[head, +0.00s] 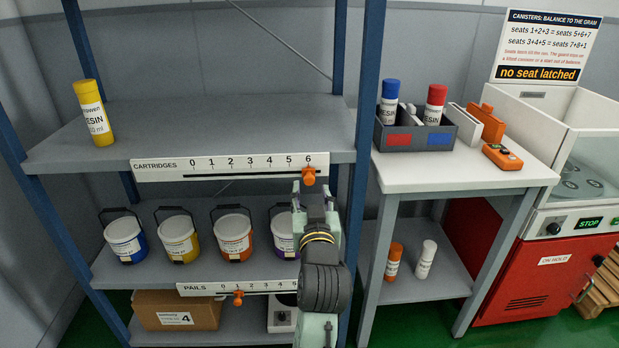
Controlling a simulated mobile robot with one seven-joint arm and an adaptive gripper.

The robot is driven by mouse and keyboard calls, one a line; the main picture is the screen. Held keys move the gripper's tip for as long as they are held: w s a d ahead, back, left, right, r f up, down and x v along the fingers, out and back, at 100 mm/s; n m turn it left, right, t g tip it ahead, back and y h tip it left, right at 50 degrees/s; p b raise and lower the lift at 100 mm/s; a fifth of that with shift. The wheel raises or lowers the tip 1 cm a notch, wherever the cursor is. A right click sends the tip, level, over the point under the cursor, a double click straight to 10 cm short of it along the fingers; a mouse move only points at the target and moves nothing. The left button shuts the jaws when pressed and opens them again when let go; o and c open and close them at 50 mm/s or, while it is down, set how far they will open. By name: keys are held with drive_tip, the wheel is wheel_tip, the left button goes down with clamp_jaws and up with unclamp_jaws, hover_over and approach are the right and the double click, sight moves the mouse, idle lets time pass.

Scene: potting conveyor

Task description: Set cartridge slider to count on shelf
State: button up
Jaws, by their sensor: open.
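The cartridge scale (160,171) is a white strip on the top shelf's front edge, marked CARTRIDGES and 0 to 6. Its orange slider (309,176) stands at the right end, under the 6. One yellow resin cartridge (94,113) stands upright at the left of the top shelf (220,125); no other cartridge shows there. My gripper (313,192) is open, pointing up, with its fingertips just below the slider. I cannot tell whether they touch it or how far in front of it they are.
Several pails (177,238) stand on the middle shelf; my arm partly covers the purple one (284,238). The pail scale (200,289) has its orange slider (238,298) near its low end. A blue post (366,110) and a white table (430,176) are close on the right.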

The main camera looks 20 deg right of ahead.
sight(310, 181)
drive_tip(key=p+x, duration=0.1)
drive_tip(key=x, duration=0.5)
drive_tip(key=shift+w, duration=0.3)
clamp_jaws()
idle(0.5)
